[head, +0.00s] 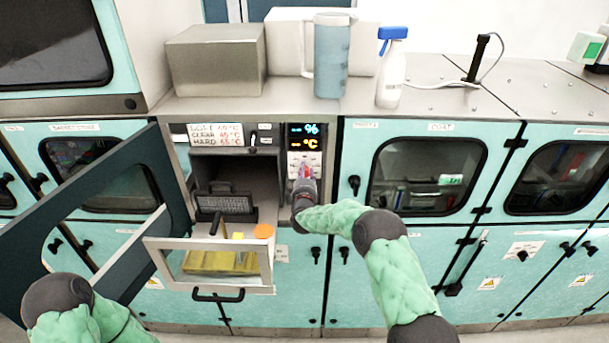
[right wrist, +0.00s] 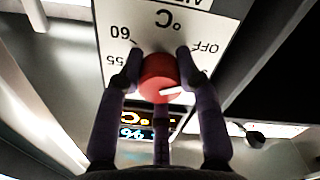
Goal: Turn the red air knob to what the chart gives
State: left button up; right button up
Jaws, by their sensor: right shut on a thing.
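The red knob (right wrist: 160,77) sits on a white dial plate (right wrist: 145,30) marked °C, with 55, 60 and OFF upside down in the right wrist view. The knob's white pointer lies toward the right side, below the OFF mark. My right gripper (right wrist: 160,75) is shut on the knob, fingers on either side; in the head view the gripper (head: 303,178) largely hides the knob. The chart (head: 216,134) on the cabinet lists SOFT, CLEAR and HARD with °C values, too small to read surely. The display (head: 304,137) shows dashes beside % and °C. My left gripper is out of view.
Left of the panel, an open drawer (head: 210,242) holds a yellow item and an orange disc (head: 264,231). A dark-framed door (head: 165,165) stands open at left. A jug (head: 328,60) and spray bottle (head: 392,75) stand on the worktop above.

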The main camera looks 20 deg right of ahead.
jog(key=m+b, duration=0.3)
jog(key=b, duration=0.1)
jog(key=f+m+b, duration=0.1)
jog(key=m+b, duration=0.2)
jog(key=b, duration=0.1)
jog(key=shift+b, duration=0.4)
jog(key=m+b, duration=0.9)
jog(key=shift+a, duration=0.1)
jog(key=m+b, duration=0.2)
jog(key=m, duration=0.1)
jog(key=shift+b, duration=0.35)
jog(key=m+b, duration=0.4)
jog(key=m, duration=0.1)
jog(key=m+b, duration=0.4)
jog(key=m, duration=0.1)
jog(key=shift+r+m, duration=0.1)
jog(key=shift+m, duration=0.3)
jog(key=m+b, duration=0.3)
jog(key=m, duration=0.2)
jog(key=shift+r+m+b, duration=0.1)
jog(key=shift+m+b, duration=0.2)
jog(key=m+b, duration=0.1)
jog(key=m, duration=0.1)
jog(key=m+b, duration=0.1)
jog(key=m, duration=0.1)
jog(key=shift+r+m, duration=0.2)
jog(key=shift+m, duration=0.1)
jog(key=shift+b, duration=0.3)
jog(key=shift+r, duration=0.1)
